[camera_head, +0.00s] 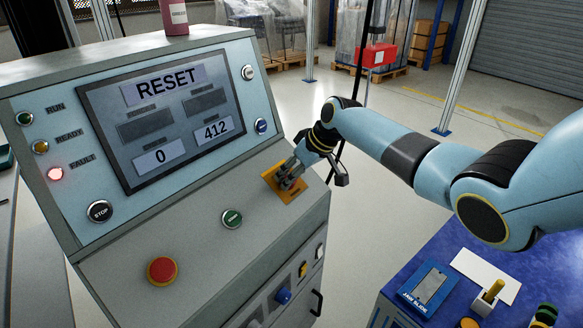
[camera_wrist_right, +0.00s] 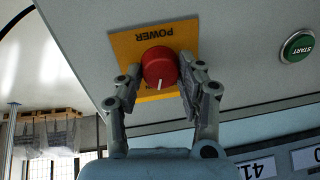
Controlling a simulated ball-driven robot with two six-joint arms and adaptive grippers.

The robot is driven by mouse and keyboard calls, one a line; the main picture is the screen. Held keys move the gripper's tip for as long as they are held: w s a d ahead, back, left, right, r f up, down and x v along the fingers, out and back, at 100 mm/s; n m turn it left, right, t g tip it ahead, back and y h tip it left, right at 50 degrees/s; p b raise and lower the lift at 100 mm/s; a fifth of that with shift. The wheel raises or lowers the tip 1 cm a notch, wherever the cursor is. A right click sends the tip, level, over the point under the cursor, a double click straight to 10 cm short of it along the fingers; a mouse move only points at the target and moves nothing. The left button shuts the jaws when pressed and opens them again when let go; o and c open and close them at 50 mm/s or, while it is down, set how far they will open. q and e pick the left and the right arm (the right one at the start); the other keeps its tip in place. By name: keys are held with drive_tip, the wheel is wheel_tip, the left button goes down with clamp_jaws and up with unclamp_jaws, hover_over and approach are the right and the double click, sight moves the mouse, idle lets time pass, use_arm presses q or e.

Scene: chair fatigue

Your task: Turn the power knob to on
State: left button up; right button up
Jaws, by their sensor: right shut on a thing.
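The power knob (camera_wrist_right: 159,68) is a red round knob with a white pointer line on a yellow plate (camera_wrist_right: 128,45) marked POWER, seen upside down in the right wrist view. In the head view the yellow plate (camera_head: 270,174) lies on the sloped console top, and the knob is hidden behind my gripper. My right gripper (camera_wrist_right: 160,82) has its two fingers closed around the knob, one on each side; it also shows in the head view (camera_head: 286,182). The pointer line faces toward my gripper's palm. My left gripper is not in view.
The console screen (camera_head: 165,105) reads RESET, 0 and 412. The FAULT lamp (camera_head: 56,173) glows red. A green START button (camera_head: 232,218) and a red emergency button (camera_head: 162,270) sit on the same panel. A blue-topped table (camera_head: 440,255) stands at lower right.

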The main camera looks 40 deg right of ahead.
drive_tip(key=shift+m+p, duration=0.55)
drive_tip(key=shift+m, duration=0.65)
drive_tip(key=shift+d, duration=0.1)
drive_tip(key=o, duration=1.2)
drive_tip(key=shift+c, duration=0.2)
drive_tip(key=shift+r, duration=0.1)
drive_tip(key=v, duration=1.1)
drive_tip(key=shift+s+d+r, duration=0.15)
drive_tip(key=shift+s+r, duration=0.1)
drive_tip(key=shift+s, duration=0.1)
